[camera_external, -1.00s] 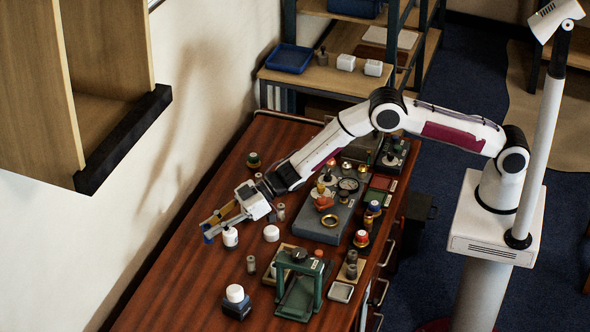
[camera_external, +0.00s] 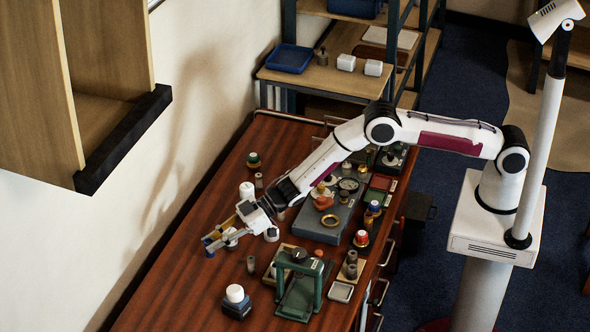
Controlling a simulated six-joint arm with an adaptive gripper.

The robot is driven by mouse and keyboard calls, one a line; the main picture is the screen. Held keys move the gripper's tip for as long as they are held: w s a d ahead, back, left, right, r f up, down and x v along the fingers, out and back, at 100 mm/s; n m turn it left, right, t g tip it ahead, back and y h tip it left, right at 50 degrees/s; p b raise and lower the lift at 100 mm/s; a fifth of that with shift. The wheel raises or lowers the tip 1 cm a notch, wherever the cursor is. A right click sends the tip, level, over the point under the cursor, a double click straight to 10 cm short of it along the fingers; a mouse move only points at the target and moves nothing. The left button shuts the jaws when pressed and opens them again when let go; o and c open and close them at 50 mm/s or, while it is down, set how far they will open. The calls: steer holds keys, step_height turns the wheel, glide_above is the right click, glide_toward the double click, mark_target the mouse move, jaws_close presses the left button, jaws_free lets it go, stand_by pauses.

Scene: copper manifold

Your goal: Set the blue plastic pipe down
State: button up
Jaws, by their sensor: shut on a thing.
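The blue plastic pipe (camera_external: 208,242) is small in the external view, at the left side of the wooden bench top, between the fingertips of my gripper (camera_external: 215,239). My gripper is shut on it and reaches down and left from the arm. The fingers hide part of the pipe. The pipe is at or just above the bench surface; I cannot tell whether it touches.
A white-capped jar (camera_external: 231,241) is partly hidden beside the fingers. Another white-topped jar (camera_external: 247,190) stands behind the gripper. A dark-based white jar (camera_external: 236,302) and a green press (camera_external: 299,281) stand nearer. The bench (camera_external: 180,275) is bare at front left.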

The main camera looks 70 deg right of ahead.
steer(key=shift+f, duration=0.25)
steer(key=shift+f, duration=0.15)
steer(key=shift+f, duration=1.75)
steer(key=shift+f, duration=0.1)
steer(key=o, duration=0.6)
steer(key=shift+s+d+r, duration=0.1)
steer(key=shift+d+r, duration=0.05)
steer(key=shift+r, duration=0.05)
steer(key=shift+v, duration=5.85)
